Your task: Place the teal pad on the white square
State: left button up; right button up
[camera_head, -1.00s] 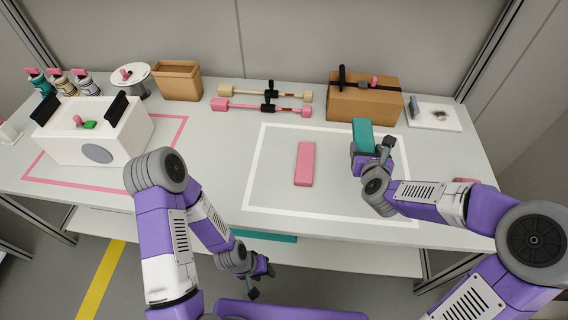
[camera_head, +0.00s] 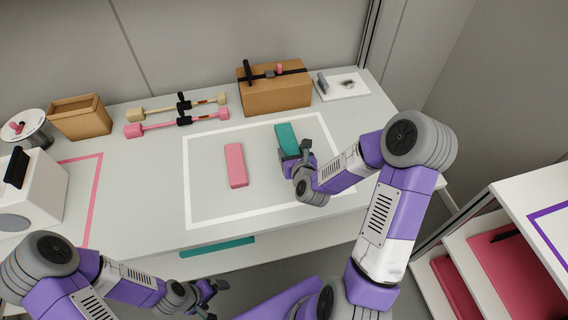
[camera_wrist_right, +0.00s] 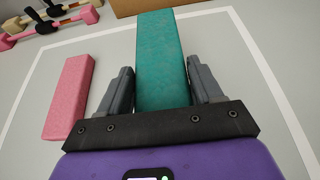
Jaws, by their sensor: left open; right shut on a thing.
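The teal pad (camera_head: 287,138) is a long block in my right gripper (camera_head: 291,159). The right wrist view shows the same teal pad (camera_wrist_right: 162,58) between both fingers of the right gripper (camera_wrist_right: 160,92), its far part sticking out beyond them. It is over the right part of the white outlined square (camera_head: 187,180) on the table; any gap below it is hard to tell. A separate white square plate (camera_head: 336,94) with a dark smudge lies at the back right. My left gripper (camera_head: 209,290) is open and empty, low in front of the table.
A pink block (camera_head: 236,165) lies inside the outline, left of the teal pad. A strapped cardboard box (camera_head: 275,92) stands behind, with pink and beige bars (camera_head: 180,122) to its left. A shelf unit (camera_head: 515,215) stands at the right. The outline's front part is clear.

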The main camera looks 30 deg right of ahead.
notch_tip(320, 180, down, 6)
jog(key=shift+r+b, duration=0.25)
jog(key=shift+b, duration=0.6)
jog(key=shift+r, duration=0.1)
jog(key=shift+f, duration=0.2)
jog(key=o, duration=1)
jog(key=shift+o, duration=0.2)
jog(key=shift+r, duration=0.1)
